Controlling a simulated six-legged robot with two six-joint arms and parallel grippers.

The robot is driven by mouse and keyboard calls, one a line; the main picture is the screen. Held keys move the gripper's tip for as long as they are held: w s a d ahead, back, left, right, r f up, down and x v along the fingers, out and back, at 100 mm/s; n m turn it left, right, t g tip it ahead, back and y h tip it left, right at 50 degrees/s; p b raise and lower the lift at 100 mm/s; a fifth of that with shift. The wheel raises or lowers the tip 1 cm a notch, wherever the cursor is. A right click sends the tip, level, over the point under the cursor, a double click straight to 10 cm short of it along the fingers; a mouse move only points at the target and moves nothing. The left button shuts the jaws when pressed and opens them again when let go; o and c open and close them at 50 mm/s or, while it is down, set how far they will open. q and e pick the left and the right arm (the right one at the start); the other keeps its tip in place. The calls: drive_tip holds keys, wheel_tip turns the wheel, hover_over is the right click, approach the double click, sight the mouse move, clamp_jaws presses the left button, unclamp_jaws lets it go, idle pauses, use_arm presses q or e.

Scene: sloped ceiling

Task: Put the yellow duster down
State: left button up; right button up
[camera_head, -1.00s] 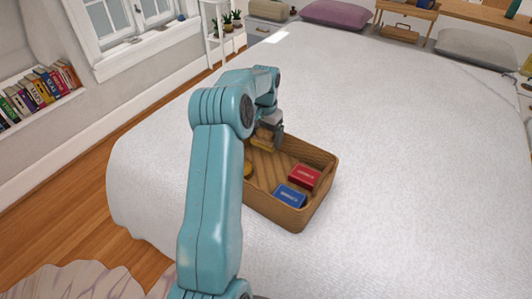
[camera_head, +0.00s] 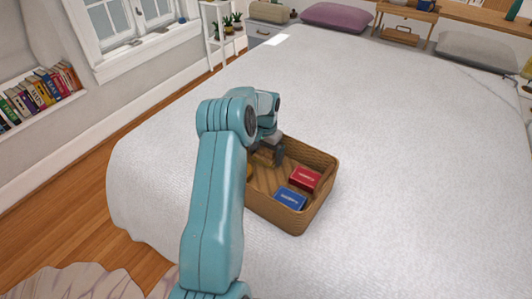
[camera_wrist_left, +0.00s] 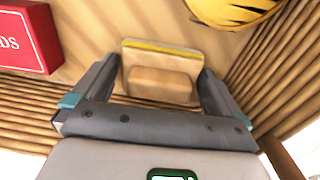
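The yellow duster (camera_wrist_left: 160,82) is a tan, wood-like block with a yellow strip along its far edge. In the left wrist view it sits between the two fingers of my left gripper (camera_wrist_left: 160,72), which touch its sides. In the head view my left gripper (camera_head: 267,156) reaches down into the left far part of the woven basket (camera_head: 322,207), and the duster is mostly hidden there by my arm. I cannot tell whether the duster touches the basket floor. My right gripper is not in view.
In the basket are a red box (camera_head: 305,179), a blue box (camera_head: 291,199) and a round yellow thing with dark stripes (camera_wrist_left: 232,8). The basket stands on a wide bed (camera_head: 420,180) with a white cover, clear around it. A bookshelf (camera_head: 40,95) is at left.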

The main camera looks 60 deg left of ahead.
sight(266, 150)
use_arm(q)
wheel_tip(266, 150, up, 12)
drive_tip(key=shift+r, duration=0.25)
idle(0.4)
idle(0.5)
